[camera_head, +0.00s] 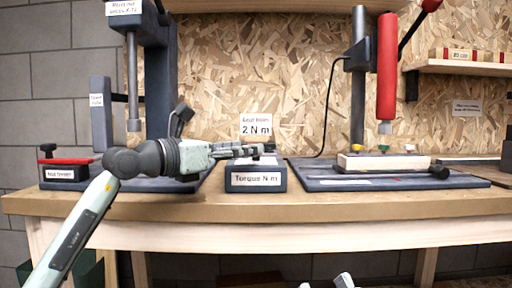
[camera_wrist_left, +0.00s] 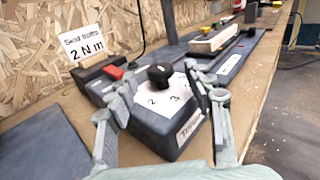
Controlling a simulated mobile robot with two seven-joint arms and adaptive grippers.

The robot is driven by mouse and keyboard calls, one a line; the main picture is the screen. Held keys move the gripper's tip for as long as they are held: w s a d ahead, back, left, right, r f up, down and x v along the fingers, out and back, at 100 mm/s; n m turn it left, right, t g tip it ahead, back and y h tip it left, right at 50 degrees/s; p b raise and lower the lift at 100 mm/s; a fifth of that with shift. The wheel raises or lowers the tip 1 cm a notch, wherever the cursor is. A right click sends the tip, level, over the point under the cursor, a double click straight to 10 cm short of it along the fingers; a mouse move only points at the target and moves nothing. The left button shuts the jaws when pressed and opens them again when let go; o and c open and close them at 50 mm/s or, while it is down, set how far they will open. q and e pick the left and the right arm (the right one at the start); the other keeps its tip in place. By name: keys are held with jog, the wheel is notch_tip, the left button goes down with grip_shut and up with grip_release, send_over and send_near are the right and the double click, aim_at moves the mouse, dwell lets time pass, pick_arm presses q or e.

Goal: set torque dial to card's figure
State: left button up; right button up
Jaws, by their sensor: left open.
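The torque box (camera_head: 256,182), labelled "Torque N m", stands at the middle of the bench. A round black knob (camera_wrist_left: 160,74) sits on its white dial face (camera_wrist_left: 172,98), where a 2 and a 3 are readable; the pointer's setting is not clear. The card (camera_head: 256,126) behind it reads "2 N m"; it also shows in the left wrist view (camera_wrist_left: 82,46). My left gripper (camera_head: 268,150) is open, its fingers on either side of the knob in the left wrist view; contact is not visible. Pale parts at the head view's bottom edge seem to be my right gripper (camera_head: 330,282), mostly cut off.
A dark press (camera_head: 160,80) stands at the left. A red-handled tool (camera_head: 387,70) hangs at the right above a base plate (camera_head: 390,184) bearing a pale block (camera_head: 383,162). A small box with a red top (camera_head: 64,171) sits at the far left.

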pick_arm(q)
jog(key=shift+x, duration=2.3)
jog(key=shift+c, duration=0.4)
jog(key=c, duration=1.1)
